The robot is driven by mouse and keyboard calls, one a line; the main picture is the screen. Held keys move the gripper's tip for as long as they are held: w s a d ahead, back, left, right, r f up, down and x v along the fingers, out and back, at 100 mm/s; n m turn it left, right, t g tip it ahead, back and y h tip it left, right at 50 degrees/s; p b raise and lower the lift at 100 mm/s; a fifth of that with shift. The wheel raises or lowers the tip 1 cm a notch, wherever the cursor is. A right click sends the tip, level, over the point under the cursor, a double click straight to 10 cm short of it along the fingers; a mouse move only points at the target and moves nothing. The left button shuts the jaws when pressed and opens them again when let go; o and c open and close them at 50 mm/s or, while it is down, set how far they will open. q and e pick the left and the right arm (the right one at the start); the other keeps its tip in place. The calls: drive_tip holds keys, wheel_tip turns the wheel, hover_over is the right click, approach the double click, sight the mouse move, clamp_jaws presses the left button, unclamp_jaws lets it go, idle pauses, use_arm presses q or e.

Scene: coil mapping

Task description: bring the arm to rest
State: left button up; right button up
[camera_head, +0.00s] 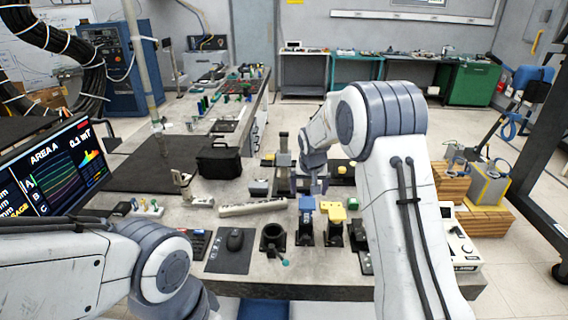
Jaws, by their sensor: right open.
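My right arm comes in from the bottom right, bends at a large grey and white elbow and reaches left over the workbench. Its gripper (318,187) is small in the picture and points down above the bench, close to the blue-topped black device (306,204). It is open, and I see nothing held in it. My left arm comes in from the lower left; its wrist runs out at the bottom edge, and its gripper is out of view. The right forearm and elbow hide part of the bench behind them.
On the bench (334,268) are a yellow-topped device (336,213), a dark round holder (273,238), a mouse (235,239), a white power strip (252,207) and a black case (219,160). A monitor (48,168) stands left. Wooden crates (484,221) are right.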

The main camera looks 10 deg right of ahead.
drive_tip(key=s+a+r+n+g+y, duration=0.1)
drive_tip(key=s+a+r+n, duration=0.2)
drive_tip(key=s+a, duration=0.65)
drive_tip(key=s+a+r+n+g+y, duration=0.1)
drive_tip(key=s+a+r+n, duration=0.2)
drive_tip(key=s+a, duration=0.65)
drive_tip(key=s+n+g, duration=0.2)
drive_tip(key=s+n, duration=0.2)
drive_tip(key=s, duration=1.8)
drive_tip(key=shift+s+f+n, duration=0.15)
drive_tip(key=shift+s+n, duration=0.15)
drive_tip(key=shift+s, duration=0.1)
drive_tip(key=shift+d, duration=0.15)
